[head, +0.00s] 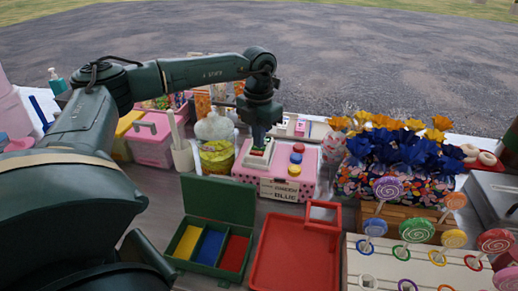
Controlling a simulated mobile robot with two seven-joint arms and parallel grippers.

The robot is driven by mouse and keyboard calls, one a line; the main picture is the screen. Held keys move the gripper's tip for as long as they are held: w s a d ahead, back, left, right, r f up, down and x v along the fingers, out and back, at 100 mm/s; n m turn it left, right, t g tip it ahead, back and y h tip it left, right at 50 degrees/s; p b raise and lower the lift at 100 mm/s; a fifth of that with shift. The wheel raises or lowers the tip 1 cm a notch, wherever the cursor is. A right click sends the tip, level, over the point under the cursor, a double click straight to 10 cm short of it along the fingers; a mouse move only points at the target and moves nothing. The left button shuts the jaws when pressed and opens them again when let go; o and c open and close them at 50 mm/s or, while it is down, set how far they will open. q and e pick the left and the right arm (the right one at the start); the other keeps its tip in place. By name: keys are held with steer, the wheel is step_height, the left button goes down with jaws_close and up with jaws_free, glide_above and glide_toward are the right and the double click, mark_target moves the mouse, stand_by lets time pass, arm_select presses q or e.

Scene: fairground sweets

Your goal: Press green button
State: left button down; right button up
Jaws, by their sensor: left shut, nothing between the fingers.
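A pink box (242,172) stands in the middle of the counter. Its front plate (280,190) carries words, among them "GREEN" and "BLUE". A red button (298,148) and a blue button (295,158) sit on the right of its top. A pale raised block (256,161) with some green on it is on the left of the top. My left gripper (259,142) is shut and empty, pointing down at this block. It covers much of the green part, and I cannot tell whether it touches it. My right gripper is not in view.
A glass jar (216,155) stands close left of the pink box. A green case (218,200) with coloured compartments and a red tray (297,258) lie in front. Blue and orange flowers (405,146) and a lollipop stand (385,268) are on the right.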

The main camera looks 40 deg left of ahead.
arm_select(q)
steer(key=shift+f, duration=0.2)
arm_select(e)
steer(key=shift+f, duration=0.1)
arm_select(q)
steer(key=shift+r+p, duration=0.45)
steer(key=shift+r, duration=0.15)
steer(key=shift+r+p, duration=0.35)
step_height(320, 180, up, 3)
steer(key=shift+f+p, duration=0.2)
steer(key=shift+p, duration=0.85)
step_height(320, 180, up, 2)
steer(key=shift+r+p, duration=0.25)
steer(key=shift+p, duration=0.75)
steer(key=shift+r+p, duration=0.35)
steer(key=shift+r, duration=0.15)
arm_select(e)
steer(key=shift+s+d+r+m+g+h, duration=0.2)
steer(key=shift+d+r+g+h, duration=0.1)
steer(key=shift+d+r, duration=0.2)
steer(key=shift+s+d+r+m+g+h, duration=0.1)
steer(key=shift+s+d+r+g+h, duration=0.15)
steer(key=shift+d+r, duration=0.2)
